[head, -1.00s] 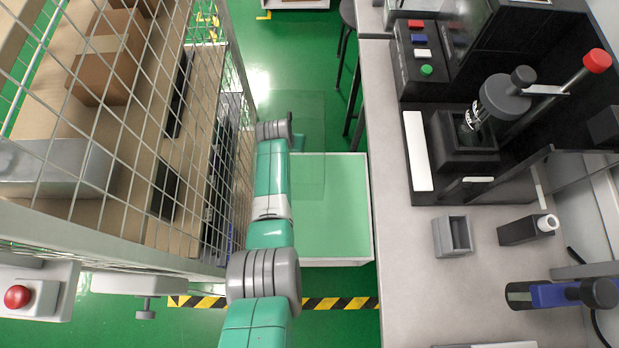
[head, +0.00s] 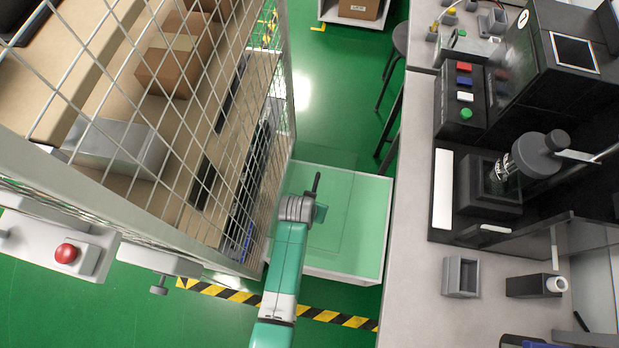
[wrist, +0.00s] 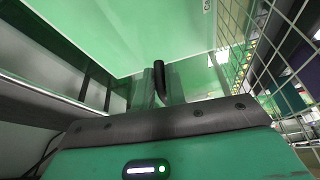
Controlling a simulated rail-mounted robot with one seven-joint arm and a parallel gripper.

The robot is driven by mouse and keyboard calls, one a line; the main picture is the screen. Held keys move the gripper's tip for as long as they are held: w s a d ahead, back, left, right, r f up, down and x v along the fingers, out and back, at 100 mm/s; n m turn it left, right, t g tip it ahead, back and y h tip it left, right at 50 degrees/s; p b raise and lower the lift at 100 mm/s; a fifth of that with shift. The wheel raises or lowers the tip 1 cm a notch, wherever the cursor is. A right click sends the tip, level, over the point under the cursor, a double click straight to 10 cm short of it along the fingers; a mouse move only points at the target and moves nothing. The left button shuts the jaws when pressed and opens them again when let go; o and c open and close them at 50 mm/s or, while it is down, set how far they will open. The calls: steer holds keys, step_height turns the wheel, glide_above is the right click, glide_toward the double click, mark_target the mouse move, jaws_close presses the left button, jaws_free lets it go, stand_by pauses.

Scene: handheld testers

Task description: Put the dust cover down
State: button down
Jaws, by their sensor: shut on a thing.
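The dust cover (head: 345,215) is clear and faint, with visible pale edges and a dark handle. In the head view it shows over the green-topped, white-edged table (head: 376,225). My gripper (head: 312,200) is shut on the cover's handle (head: 316,183). In the wrist view the dark handle (wrist: 159,82) stands between my two fingers (wrist: 161,90). The clear walls are hard to make out, and I cannot tell whether the cover's lower edge touches the table top.
A wire mesh cage (head: 225,140) stands close on the left of my arm. On the right is a grey workbench (head: 410,240) with a black tester (head: 470,215) and a small grey holder (head: 461,277). A stool (head: 400,40) stands behind. Striped floor tape (head: 230,294) runs in front.

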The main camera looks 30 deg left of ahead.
steer(key=shift+s+d, duration=0.1)
steer(key=shift+s, duration=0.2)
steer(key=shift+f+b, duration=1.1)
steer(key=shift+f, duration=0.75)
steer(key=c, duration=1.4)
jaws_free()
steer(key=shift+c, duration=0.2)
steer(key=p+v, duration=0.6)
steer(key=v, duration=0.6)
